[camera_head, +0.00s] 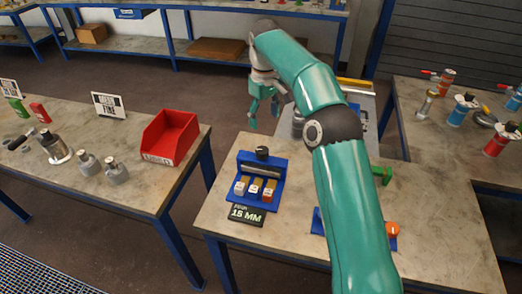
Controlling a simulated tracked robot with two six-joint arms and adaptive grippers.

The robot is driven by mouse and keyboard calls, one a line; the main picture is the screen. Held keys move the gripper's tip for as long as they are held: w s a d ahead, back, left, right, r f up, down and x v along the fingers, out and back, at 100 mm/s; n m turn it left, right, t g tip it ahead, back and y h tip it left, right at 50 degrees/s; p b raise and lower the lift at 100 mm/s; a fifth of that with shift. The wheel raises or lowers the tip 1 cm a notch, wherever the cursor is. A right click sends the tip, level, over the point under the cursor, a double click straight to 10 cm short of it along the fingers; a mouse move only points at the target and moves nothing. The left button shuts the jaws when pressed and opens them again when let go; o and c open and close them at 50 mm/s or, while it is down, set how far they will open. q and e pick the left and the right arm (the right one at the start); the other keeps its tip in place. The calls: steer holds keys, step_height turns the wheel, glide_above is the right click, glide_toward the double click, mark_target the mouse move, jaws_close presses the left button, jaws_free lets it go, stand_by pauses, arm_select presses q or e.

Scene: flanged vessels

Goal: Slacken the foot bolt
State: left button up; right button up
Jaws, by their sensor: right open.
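My right arm is teal and crosses the middle of the head view from the bottom right. Its gripper (264,110) is open and empty, in the air above the back left part of the middle table (220,205). A grey vessel part (298,122) shows behind the arm, mostly hidden by it. I cannot make out the foot bolt. A blue rack (277,165) with several small coloured blocks stands at the table's left, below the gripper in the picture. A dark sign reading "15 MM" (247,215) lies in front of it. My left gripper is not in view.
A red bin (170,137) and several metal fittings (90,164) stand on the left table. The right table holds red and blue vessels (462,110). A green piece (382,174) and an orange ball (392,228) sit right of my arm.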

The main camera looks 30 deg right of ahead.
glide_above(262, 150)
steer(key=f, duration=0.5)
steer(key=shift+w+d+f, duration=0.15)
steer(key=shift+w+f, duration=0.25)
steer(key=f, duration=0.8)
steer(key=shift+s, duration=0.35)
steer(key=c, duration=1.1)
steer(key=shift+c, duration=0.2)
